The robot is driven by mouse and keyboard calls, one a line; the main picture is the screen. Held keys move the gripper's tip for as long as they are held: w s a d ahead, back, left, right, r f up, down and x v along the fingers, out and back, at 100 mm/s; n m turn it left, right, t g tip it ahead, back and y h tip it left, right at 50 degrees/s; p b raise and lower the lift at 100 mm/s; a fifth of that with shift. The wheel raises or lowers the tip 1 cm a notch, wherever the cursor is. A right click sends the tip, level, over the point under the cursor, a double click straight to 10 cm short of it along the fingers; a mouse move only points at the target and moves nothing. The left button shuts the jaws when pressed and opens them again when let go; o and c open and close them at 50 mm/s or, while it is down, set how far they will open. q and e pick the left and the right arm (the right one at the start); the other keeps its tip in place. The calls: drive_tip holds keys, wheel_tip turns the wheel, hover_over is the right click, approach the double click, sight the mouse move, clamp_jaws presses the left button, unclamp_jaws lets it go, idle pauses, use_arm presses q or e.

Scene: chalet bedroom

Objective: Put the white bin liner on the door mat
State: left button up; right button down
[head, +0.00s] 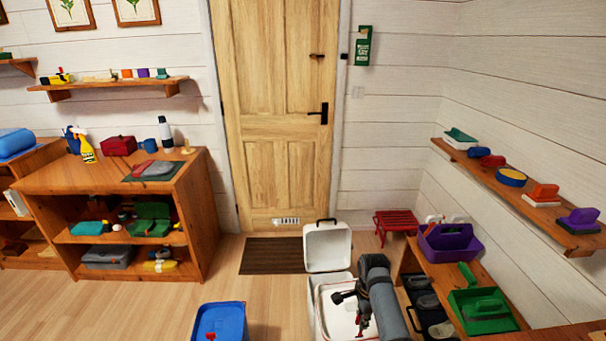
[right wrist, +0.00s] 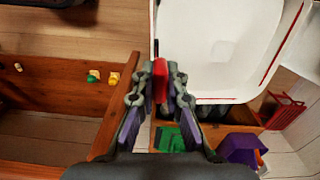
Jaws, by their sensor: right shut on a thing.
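The white bin liner (head: 335,303) is a pale, squared tub with a red line along its rim. It is at the bottom centre of the head view and fills the top of the right wrist view (right wrist: 225,45). My right gripper (head: 360,312) is shut on a red grip at its edge, between the fingertips in the right wrist view (right wrist: 160,84). My arm hides part of the liner. The dark brown door mat (head: 272,256) lies bare on the floor before the wooden door. My left gripper is not in view.
A white container part with a black handle (head: 327,247) stands upright right of the mat. A blue bin (head: 219,322) is in front. A red stool (head: 395,222) and a low bench with purple (head: 449,241) and green caddies (head: 483,311) are right. Floor left of the mat is clear.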

use_arm(q)
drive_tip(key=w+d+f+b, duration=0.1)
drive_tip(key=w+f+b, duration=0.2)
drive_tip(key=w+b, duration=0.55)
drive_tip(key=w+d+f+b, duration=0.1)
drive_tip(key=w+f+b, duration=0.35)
drive_tip(key=b, duration=0.75)
use_arm(e)
wheel_tip(320, 180, down, 20)
wheel_tip(320, 180, up, 22)
drive_tip(key=p, duration=2.3)
drive_tip(key=shift+s+r, duration=0.1)
drive_tip(key=shift+r, duration=0.25)
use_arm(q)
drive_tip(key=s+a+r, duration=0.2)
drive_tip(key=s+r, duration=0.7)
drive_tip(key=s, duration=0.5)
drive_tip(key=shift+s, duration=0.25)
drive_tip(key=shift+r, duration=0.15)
